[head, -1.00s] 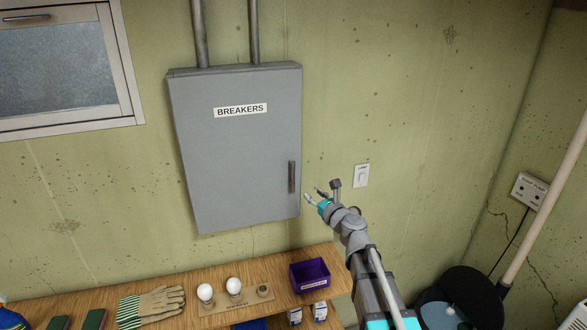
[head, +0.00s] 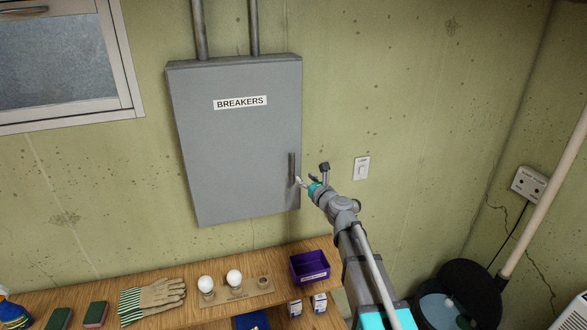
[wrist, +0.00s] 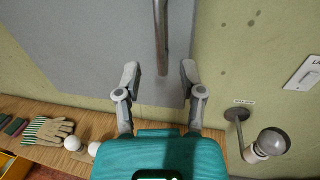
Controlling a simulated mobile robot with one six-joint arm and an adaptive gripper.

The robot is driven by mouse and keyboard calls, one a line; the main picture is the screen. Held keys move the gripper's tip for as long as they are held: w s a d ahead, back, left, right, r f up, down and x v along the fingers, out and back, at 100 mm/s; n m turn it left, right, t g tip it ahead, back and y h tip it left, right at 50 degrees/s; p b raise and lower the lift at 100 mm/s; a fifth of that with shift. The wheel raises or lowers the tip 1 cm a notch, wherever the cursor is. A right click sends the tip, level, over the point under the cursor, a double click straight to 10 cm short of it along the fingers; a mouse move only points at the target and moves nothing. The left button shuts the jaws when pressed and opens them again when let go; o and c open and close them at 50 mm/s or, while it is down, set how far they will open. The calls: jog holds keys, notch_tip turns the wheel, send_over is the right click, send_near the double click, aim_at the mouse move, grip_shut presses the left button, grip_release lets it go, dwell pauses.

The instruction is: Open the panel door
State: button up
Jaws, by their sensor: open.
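The grey panel door (head: 235,140) labelled BREAKERS is shut on the wall box. Its dark vertical bar handle (head: 292,167) is near the door's right edge. My gripper (head: 302,182) is at the lower part of the handle. In the wrist view my gripper (wrist: 160,78) is open, with one finger on each side of the handle (wrist: 161,35). The handle's lower end shows between the fingertips, and neither finger visibly presses on it. The panel door (wrist: 95,45) fills the upper left of the wrist view.
A wooden bench (head: 190,297) below holds gloves (head: 153,298), light bulbs (head: 234,277) and a purple bin (head: 310,268). A light switch (head: 361,167) is on the wall to the right. A window (head: 60,65) is at upper left. The wall directly right of the box is mostly bare.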

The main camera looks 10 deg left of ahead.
aim_at(294, 168)
jog(key=x, duration=0.8)
jog(key=shift+w+a, duration=0.2)
grip_shut()
